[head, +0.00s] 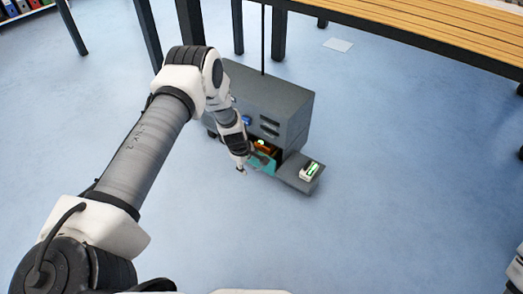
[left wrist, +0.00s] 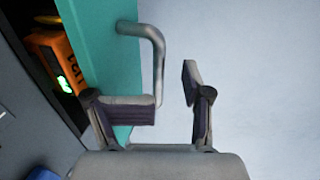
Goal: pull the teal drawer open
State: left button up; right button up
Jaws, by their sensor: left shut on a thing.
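The teal drawer (head: 262,164) is low in a grey cabinet (head: 270,95) and stands partly out. In the left wrist view its teal front (left wrist: 108,45) carries a bent metal handle (left wrist: 153,42). My left gripper (head: 243,170) is at the drawer front, with its fingers (left wrist: 175,98) on either side of the handle's lower part and shut on it. An orange device with a green display (left wrist: 58,62) shows inside, behind the drawer front. The handle is too small to make out in the head view. My right gripper is out of view.
A grey shelf or open drawer (head: 294,180) juts out right beside the teal drawer, bearing a white device with a green display (head: 309,171). A slatted wooden table (head: 440,25) stands behind. The blue floor in front is clear.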

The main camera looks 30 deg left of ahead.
pick_arm(q)
jog(key=shift+o, duration=0.3)
jog(key=shift+s+a+f+b, duration=0.15)
jog(key=shift+s+b, duration=0.45)
jog(key=shift+s, duration=0.6)
jog(key=shift+s+a+f+b, duration=0.15)
jog(key=shift+s+b, duration=0.4)
jog(key=shift+s, duration=0.6)
jog(key=shift+s+b, duration=0.45)
jog(key=shift+s, duration=0.85)
jog(key=o, duration=0.8)
jog(key=shift+f, duration=0.1)
jog(key=shift+o, duration=0.2)
jog(key=shift+a, duration=0.1)
jog(key=shift+w, duration=0.15)
jog(key=shift+r, duration=0.2)
notch_tip(320, 180, up, 7)
jog(key=p, duration=0.7)
